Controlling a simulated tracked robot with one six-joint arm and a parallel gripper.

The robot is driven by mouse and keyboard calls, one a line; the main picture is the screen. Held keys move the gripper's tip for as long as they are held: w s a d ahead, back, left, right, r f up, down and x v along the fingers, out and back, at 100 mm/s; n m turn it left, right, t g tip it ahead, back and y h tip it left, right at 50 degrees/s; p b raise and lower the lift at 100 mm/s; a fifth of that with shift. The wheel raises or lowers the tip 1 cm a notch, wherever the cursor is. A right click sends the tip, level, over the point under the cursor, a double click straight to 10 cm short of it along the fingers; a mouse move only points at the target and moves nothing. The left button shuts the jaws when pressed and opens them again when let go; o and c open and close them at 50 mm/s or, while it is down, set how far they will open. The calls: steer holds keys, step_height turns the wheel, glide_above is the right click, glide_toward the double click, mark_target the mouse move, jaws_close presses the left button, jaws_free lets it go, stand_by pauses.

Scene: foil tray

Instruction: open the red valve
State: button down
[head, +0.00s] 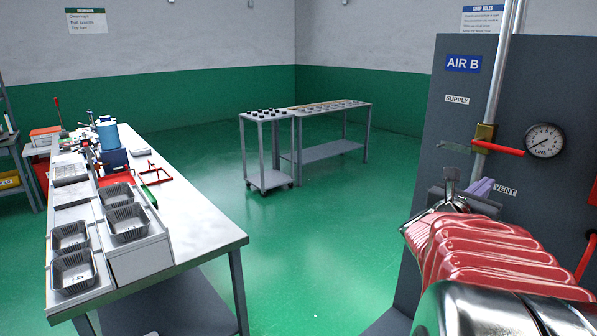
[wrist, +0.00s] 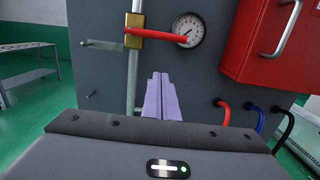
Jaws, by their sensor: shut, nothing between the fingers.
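The red valve handle (head: 497,148) lies across the vertical pipe, at right angles to it, pointing right from the brass valve body (head: 485,134). In the wrist view the handle (wrist: 155,38) reaches from the brass body (wrist: 134,28) to the gauge's face. My gripper (head: 486,184) has pale purple fingers, shut together and empty. It is below the handle in the head view. In the wrist view the fingertips (wrist: 159,76) stand upright below the handle, with a visible gap. I cannot tell how far the fingers are from the panel.
The LINE gauge (head: 544,140) is right of the valve. A grey bar (wrist: 104,45) sticks out left of the pipe. A red box (wrist: 264,40) is at upper right, with several hoses (wrist: 254,113) below. A table with foil trays (head: 128,222) stands left; green floor between is clear.

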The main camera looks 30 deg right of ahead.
mark_target(497, 148)
steer(key=d+r, duration=0.4)
steer(key=d, duration=0.1)
steer(key=shift+w+d, duration=0.4)
steer(key=shift+r, duration=0.1)
steer(key=shift+w, duration=0.1)
steer(key=shift+a+r, duration=0.1)
steer(key=shift+n, duration=0.3)
